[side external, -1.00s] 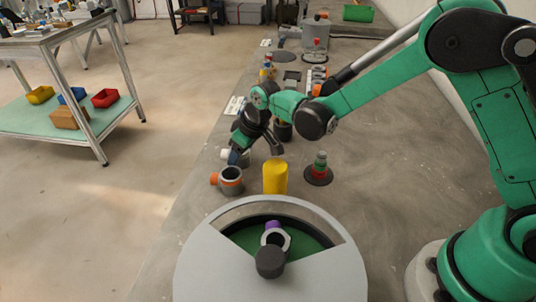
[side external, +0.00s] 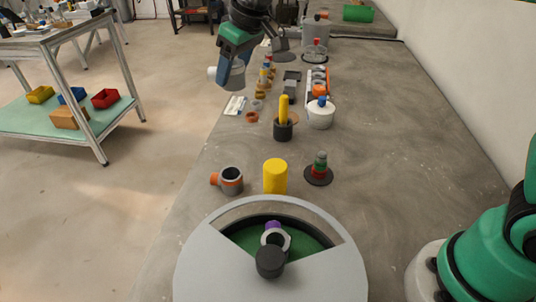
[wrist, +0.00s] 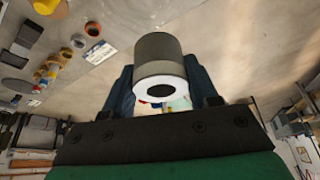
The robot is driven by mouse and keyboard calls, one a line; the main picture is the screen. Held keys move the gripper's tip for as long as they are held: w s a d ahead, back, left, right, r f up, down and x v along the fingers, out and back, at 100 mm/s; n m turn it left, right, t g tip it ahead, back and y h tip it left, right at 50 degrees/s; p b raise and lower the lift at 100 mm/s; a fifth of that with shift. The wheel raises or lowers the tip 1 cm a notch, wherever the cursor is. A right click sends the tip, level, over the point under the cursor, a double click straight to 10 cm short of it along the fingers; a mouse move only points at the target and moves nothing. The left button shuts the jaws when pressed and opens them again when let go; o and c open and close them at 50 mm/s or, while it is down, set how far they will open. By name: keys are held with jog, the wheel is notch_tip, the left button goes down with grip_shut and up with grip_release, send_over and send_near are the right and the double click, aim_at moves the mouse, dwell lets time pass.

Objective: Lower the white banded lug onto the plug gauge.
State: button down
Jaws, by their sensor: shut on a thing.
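The white banded lug (side external: 236,75) is a grey ring with a white side stub, held in the air at the table's far left edge. My gripper (side external: 230,72) is shut on it. In the wrist view the lug (wrist: 158,50) sits between the blue fingers of my gripper (wrist: 160,85), its white hollow stub facing the camera. A stepped red and green post on a dark disc (side external: 319,168), which looks like the plug gauge, stands upright on the table nearer the side camera, well apart from the lug. Nothing is on it.
A similar orange banded lug (side external: 231,181) and a yellow cylinder (side external: 275,176) stand near the post. A round grey-lidded bin (side external: 205,265) holds a purple banded lug (side external: 275,238). A black cup (side external: 283,129) holds a yellow rod. A white pot (side external: 321,115) is beside it.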

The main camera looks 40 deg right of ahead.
send_over(321, 152)
notch_tip(321, 152, down, 6)
jog(key=shift+s, duration=0.1)
jog(key=shift+s+d+f, duration=0.1)
jog(key=shift+s+f, duration=0.05)
jog(key=shift+f, duration=2.45)
jog(key=shift+f, duration=0.95)
jog(key=shift+f, duration=0.25)
jog(key=shift+f, duration=0.4)
